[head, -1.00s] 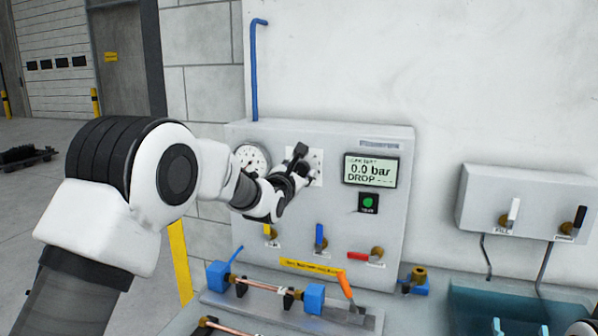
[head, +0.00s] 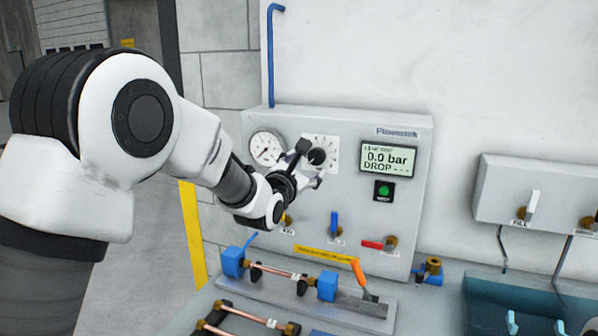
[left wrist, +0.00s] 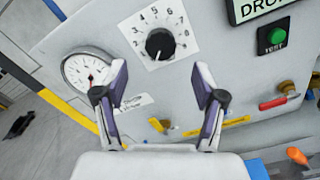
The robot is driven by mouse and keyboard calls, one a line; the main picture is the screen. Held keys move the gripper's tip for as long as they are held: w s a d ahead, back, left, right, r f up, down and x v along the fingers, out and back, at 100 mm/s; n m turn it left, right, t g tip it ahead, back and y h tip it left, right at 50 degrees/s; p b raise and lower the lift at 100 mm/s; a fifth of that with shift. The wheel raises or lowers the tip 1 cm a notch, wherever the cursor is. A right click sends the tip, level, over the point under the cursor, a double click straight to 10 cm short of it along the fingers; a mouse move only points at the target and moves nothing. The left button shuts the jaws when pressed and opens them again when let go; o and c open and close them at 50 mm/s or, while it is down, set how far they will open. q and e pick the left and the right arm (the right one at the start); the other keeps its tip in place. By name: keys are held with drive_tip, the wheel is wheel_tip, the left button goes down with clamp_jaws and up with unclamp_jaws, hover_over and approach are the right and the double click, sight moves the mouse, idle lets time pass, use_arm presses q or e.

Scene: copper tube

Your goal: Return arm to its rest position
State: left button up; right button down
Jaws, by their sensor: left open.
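My left arm comes in from the left in the head view. Its gripper (head: 310,167) is in front of the grey test panel (head: 350,130), just below and left of the black numbered dial (head: 317,156). In the left wrist view the left gripper's two fingers (left wrist: 161,92) are spread wide apart with nothing between them. The dial (left wrist: 159,43) shows beyond them, apart from both fingertips. A round gauge (left wrist: 88,70) is behind the left finger. My right gripper is not in view.
The panel has a display (head: 388,160) reading 0.0 bar, a green button (head: 384,190), and a blue lever (head: 334,222) and red lever (head: 372,244). A copper tube (head: 278,272) sits in a blue-ended fixture below. A grey box (head: 500,190) with levers and a teal tray (head: 480,303) are at right.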

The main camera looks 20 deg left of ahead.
use_arm(q)
drive_tip(key=s, duration=0.4)
drive_tip(key=shift+a, duration=0.1)
